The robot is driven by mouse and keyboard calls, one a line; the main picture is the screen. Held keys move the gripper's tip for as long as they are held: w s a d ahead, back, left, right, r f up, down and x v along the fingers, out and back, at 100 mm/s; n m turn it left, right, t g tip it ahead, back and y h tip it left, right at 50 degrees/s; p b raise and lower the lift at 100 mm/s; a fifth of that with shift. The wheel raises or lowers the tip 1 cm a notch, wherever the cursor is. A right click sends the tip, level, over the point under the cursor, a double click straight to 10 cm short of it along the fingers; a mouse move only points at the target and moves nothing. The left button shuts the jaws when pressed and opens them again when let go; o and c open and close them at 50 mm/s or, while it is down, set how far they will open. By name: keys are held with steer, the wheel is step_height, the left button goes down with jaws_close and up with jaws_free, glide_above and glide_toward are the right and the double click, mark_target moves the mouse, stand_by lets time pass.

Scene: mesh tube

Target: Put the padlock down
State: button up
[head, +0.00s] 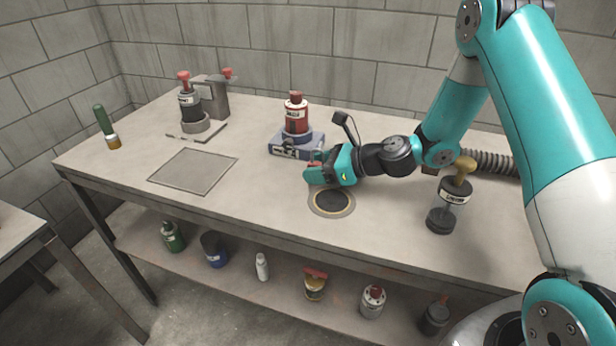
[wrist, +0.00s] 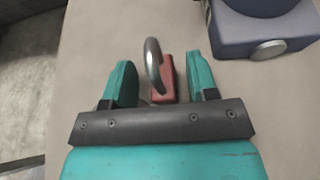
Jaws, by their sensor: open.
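The padlock (wrist: 163,84) has a red body and a grey metal shackle. In the wrist view it rests on the bench top between my two teal fingers, with a gap on each side. My gripper (wrist: 162,82) is open around it and touches neither side that I can see.
A blue-grey block (head: 297,147) carrying a red canister (head: 296,115) stands close behind my gripper; its knob shows in the wrist view (wrist: 268,48). A round disc (head: 332,201) lies beside the gripper. A square plate (head: 193,171) lies left, with clear bench between. A dark-based bottle (head: 440,218) stands right.

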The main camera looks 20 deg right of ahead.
steer(key=shift+d, duration=0.4)
steer(key=shift+a, duration=0.2)
steer(key=shift+c, duration=0.4)
steer(key=shift+a, duration=0.15)
steer(key=c, duration=0.4)
jaws_close()
